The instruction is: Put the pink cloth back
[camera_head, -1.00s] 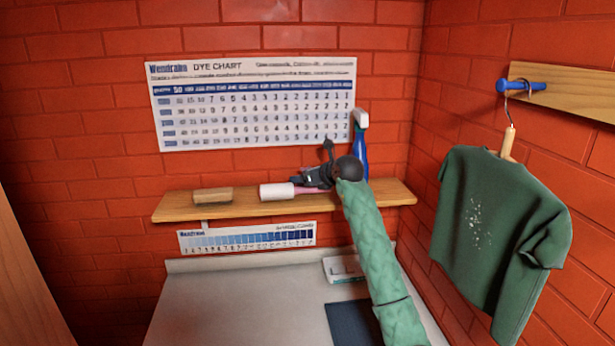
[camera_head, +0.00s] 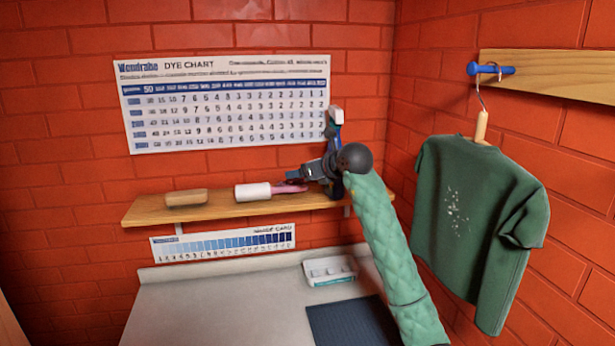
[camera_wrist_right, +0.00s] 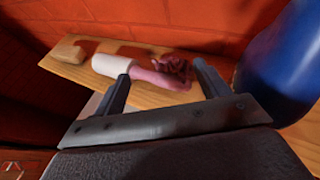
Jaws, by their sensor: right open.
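The pink cloth (camera_head: 290,189) lies bunched on the wooden shelf, against the right end of a white roll (camera_head: 253,191). In the right wrist view the cloth (camera_wrist_right: 170,72) shows between and beyond the fingertips. My right gripper (camera_head: 287,174) is open and empty, just above the cloth and pointing left along the shelf. Its two fingers (camera_wrist_right: 161,70) stand wide apart in the wrist view. My left gripper is not in view.
The shelf (camera_head: 222,211) also holds a tan block (camera_head: 186,197). A blue bottle (camera_wrist_right: 285,65) stands close beside my right gripper. Below are a grey counter (camera_head: 220,305), a white tray (camera_head: 330,270) and a dark mat (camera_head: 350,322). A green shirt (camera_head: 475,220) hangs at right.

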